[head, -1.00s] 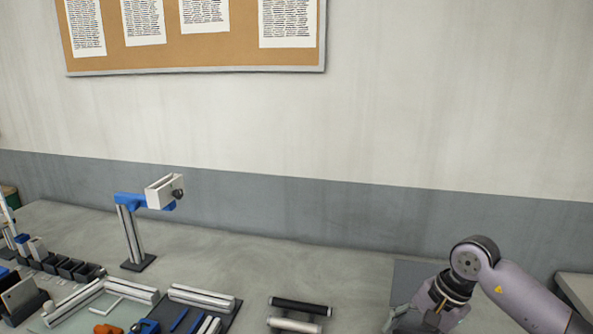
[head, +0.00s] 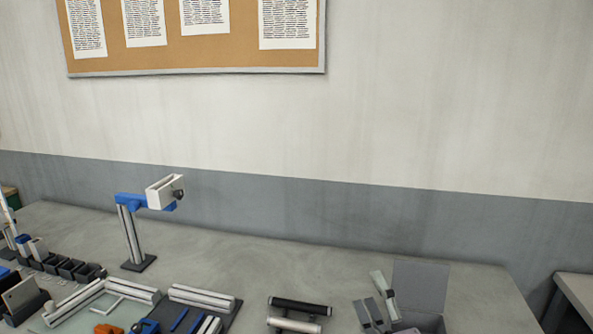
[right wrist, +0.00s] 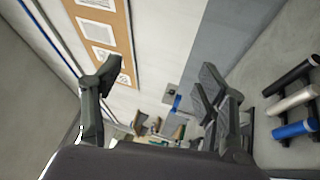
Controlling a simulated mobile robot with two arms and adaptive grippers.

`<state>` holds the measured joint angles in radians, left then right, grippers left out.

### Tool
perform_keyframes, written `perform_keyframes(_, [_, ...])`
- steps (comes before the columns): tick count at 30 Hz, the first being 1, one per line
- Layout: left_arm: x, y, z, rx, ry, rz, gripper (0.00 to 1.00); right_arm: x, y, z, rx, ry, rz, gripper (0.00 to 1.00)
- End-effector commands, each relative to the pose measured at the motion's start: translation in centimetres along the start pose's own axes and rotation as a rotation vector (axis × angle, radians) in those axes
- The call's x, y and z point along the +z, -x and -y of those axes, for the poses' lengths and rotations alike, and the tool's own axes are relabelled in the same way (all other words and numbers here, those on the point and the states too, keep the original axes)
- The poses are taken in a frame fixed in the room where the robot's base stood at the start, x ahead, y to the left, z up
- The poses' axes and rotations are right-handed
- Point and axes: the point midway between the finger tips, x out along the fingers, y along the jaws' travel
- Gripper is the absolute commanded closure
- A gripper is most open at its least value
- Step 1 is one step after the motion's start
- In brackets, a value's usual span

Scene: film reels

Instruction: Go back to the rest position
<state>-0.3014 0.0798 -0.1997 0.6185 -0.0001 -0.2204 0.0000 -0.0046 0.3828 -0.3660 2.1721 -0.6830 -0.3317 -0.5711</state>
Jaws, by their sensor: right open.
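My right gripper (head: 367,288) is at the bottom right of the head view, over the workbench (head: 235,262). Its fingers are apart and empty, pointing up and to the left. The rest of that arm is out of the picture. In the right wrist view the same gripper (right wrist: 158,78) has its fingers spread wide with nothing between them. My left gripper is not in view.
Black (head: 301,306) and white (head: 293,325) rolls lie left of the gripper; a blue roll (right wrist: 294,130) also shows in the wrist view. A grey panel (head: 422,283) stands behind the gripper. A post with a blue bracket (head: 131,200) stands farther left.

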Motion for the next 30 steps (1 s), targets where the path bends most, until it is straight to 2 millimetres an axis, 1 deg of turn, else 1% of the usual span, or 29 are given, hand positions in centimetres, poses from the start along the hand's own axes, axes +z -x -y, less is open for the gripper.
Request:
perform_keyframes(1, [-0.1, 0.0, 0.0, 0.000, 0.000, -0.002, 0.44, 1.7, 1.7, 2.3, -0.092, -0.146, 0.106, 0.33])
perform_keyframes(2, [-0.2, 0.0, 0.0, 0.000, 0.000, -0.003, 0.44, 2.7, 2.8, 3.7, -0.148, -0.231, 0.170, 0.33])
perform_keyframes(3, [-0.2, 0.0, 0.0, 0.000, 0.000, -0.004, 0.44, 3.8, 4.4, 5.7, -0.221, -0.341, 0.257, 0.33])
perform_keyframes(4, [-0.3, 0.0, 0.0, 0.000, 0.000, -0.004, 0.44, 4.4, 5.9, 7.2, -0.278, -0.422, 0.323, 0.33])
perform_keyframes(5, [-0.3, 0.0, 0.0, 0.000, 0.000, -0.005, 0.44, 5.0, 7.4, 8.7, -0.334, -0.500, 0.390, 0.33])
perform_keyframes(6, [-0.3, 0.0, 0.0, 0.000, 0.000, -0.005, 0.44, 5.4, 9.7, 10.7, -0.409, -0.600, 0.478, 0.33])
perform_keyframes(8, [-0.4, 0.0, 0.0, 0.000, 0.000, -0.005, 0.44, 5.6, 13.2, 13.2, -0.515, -0.734, 0.604, 0.33])
perform_keyframes(9, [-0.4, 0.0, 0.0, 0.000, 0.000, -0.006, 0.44, 5.5, 15.5, 14.6, -0.578, -0.809, 0.680, 0.33])
perform_keyframes(11, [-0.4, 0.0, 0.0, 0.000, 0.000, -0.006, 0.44, 5.0, 18.6, 16.2, -0.664, -0.902, 0.782, 0.33])
perform_keyframes(12, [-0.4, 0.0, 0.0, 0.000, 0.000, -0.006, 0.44, 4.6, 20.5, 17.1, -0.714, -0.955, 0.842, 0.33])
perform_keyframes(14, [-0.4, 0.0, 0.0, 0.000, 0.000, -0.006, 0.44, 4.0, 23.1, 18.0, -0.781, -1.020, 0.924, 0.33])
perform_keyframes(15, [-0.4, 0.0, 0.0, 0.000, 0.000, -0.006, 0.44, 3.5, 24.8, 18.4, -0.824, -1.057, 0.974, 0.33])
perform_keyframes(18, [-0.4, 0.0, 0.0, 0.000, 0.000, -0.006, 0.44, 2.2, 28.5, 19.2, -0.917, -1.136, 1.089, 0.33])
perform_keyframes(20, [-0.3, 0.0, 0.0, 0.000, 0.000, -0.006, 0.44, 1.4, 30.6, 19.4, -0.972, -1.176, 1.154, 0.33])
perform_keyframes(21, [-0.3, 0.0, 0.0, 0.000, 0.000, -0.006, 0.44, 0.8, 31.9, 19.5, -1.007, -1.200, 1.196, 0.33])
perform_keyframes(23, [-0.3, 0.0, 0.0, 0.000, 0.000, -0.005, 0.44, 0.0, 33.9, 19.5, -1.058, -1.232, 1.256, 0.33])
perform_keyframes(24, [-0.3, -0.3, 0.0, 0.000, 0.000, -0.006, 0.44, -0.2, 34.5, 20.3, -1.077, -1.241, 1.280, 0.33])
perform_keyframes(27, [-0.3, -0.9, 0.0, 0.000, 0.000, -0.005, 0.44, 0.1, 34.4, 23.8, -1.082, -1.230, 1.280, 0.33])
perform_keyframes(29, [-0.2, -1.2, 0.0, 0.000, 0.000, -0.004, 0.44, 0.1, 34.6, 25.6, -1.087, -1.227, 1.282, 0.33])
perform_keyframes(30, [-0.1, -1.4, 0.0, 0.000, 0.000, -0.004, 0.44, 0.2, 34.8, 27.0, -1.091, -1.225, 1.285, 0.33])
